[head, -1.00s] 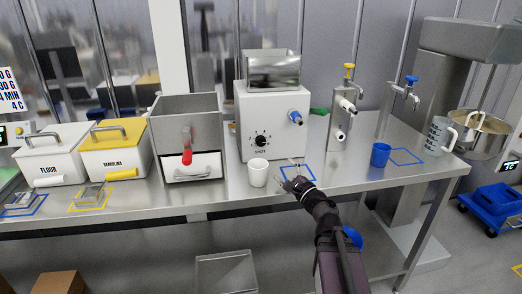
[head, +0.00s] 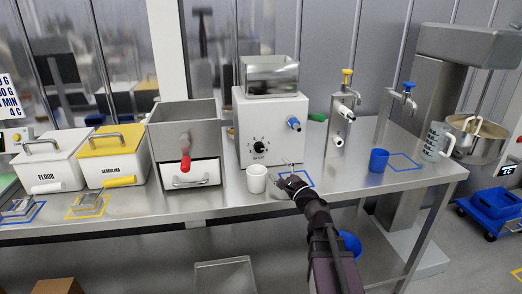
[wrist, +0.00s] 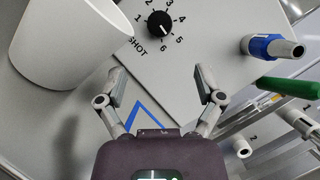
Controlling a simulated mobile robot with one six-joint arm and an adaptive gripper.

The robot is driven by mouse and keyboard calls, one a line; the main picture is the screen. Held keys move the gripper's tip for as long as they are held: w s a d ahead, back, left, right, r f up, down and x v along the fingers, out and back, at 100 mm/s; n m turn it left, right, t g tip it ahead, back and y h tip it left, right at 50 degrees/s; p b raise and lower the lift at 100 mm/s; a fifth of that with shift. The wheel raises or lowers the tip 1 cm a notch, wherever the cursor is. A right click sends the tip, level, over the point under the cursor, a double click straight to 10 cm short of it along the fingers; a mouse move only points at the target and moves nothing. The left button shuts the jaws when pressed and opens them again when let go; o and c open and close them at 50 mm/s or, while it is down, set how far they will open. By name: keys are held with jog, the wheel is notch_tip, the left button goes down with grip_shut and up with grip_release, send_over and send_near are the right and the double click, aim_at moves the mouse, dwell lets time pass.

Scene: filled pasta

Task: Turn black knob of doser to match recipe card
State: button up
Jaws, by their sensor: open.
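The doser (head: 276,125) is a white box with a steel hopper on top, standing on the steel bench. Its black knob (head: 258,147) is on the front, above the word SHOT. In the wrist view the knob (wrist: 159,23) sits in a ring of numbers from 1 to 6; its exact setting is hard to read. My gripper (wrist: 160,78) is open and empty, in front of and below the knob, apart from it. In the head view my gripper (head: 283,172) is right of the white cup (head: 257,182). The recipe card (head: 8,98) is cut off at the left edge.
The white cup (wrist: 62,42) is close to my gripper's left finger. A blue-collared nozzle (wrist: 272,47) sticks out of the doser at right. A blue cup (head: 379,160) and taps stand farther right. Flour (head: 50,170) and semolina (head: 116,163) bins stand left.

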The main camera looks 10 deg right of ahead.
aim_at(260, 149)
jog(key=p+x, duration=0.2)
jog(key=x, duration=0.8)
jog(key=shift+w+a, duration=0.1)
jog(key=shift+w, duration=0.15)
jog(key=c, duration=1.1)
